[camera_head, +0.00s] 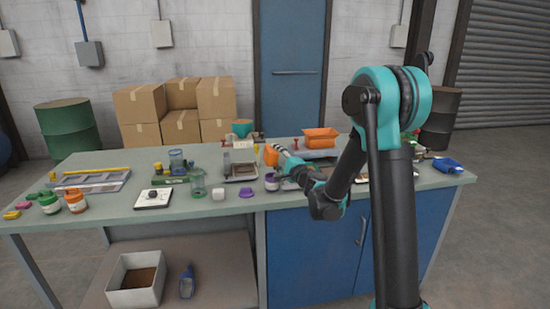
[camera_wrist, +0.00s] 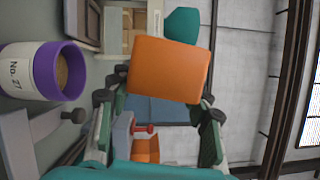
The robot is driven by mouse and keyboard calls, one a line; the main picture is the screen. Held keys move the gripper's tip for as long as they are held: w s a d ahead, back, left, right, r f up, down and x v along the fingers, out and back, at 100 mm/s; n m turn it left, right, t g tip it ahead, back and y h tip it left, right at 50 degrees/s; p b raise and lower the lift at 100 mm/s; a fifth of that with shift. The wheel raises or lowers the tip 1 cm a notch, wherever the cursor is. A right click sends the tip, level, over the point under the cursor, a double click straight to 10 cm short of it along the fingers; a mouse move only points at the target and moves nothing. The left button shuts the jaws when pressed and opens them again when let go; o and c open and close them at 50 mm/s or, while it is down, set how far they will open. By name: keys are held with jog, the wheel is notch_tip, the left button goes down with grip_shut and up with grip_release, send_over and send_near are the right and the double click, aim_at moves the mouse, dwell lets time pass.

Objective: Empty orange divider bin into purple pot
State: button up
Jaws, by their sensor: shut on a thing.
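My gripper (camera_head: 283,150) is shut on the orange divider bin (camera_wrist: 168,70). The wrist view shows the bin between both fingers (camera_wrist: 157,100), with a plain side towards the camera. Its inside and contents are hidden. The bin also shows in the head view (camera_head: 271,155), raised above the bench behind the purple pot. In the wrist view, the pot (camera_wrist: 57,88) is at the left, apart from the bin. It has a purple rim, a white "No. 27" label and brown material inside.
A larger orange tray (camera_head: 320,138) stands behind my arm. A teal bowl (camera_head: 242,128) is at the back. Bare bench top shows along the front edge.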

aim_at(266, 152)
jog(key=shift+a+r+n+g, duration=0.35)
jog(key=shift+a+n, duration=0.2)
jog(key=shift+n, duration=0.25)
jog(key=n+g, duration=0.1)
jog(key=n, duration=0.1)
jog(key=a+r+n+g, duration=0.1)
jog(key=n, duration=0.1)
jog(key=shift+a, duration=0.15)
jog(key=n, duration=0.1)
jog(key=n+g, duration=0.1)
jog(key=n, duration=0.1)
jog(key=a+r+n+h, duration=0.1)
jog(key=n, duration=0.1)
jog(key=shift+s+g, duration=0.1)
jog(key=shift+g, duration=0.15)
jog(key=n, duration=0.3)
jog(key=n+h, duration=0.1)
jog(key=n, duration=0.1)
jog(key=shift+s+a+r+n+g, duration=0.15)
jog(key=shift+a+r+n+g, duration=0.15)
jog(key=n, duration=0.3)
jog(key=shift+s+d+r, duration=0.1)
jog(key=shift+s+r, duration=0.05)
jog(key=shift+r, duration=0.15)
jog(key=shift+s+d+r+n, duration=0.15)
jog(key=shift+r+n, duration=0.1)
jog(key=shift+n, duration=0.75)
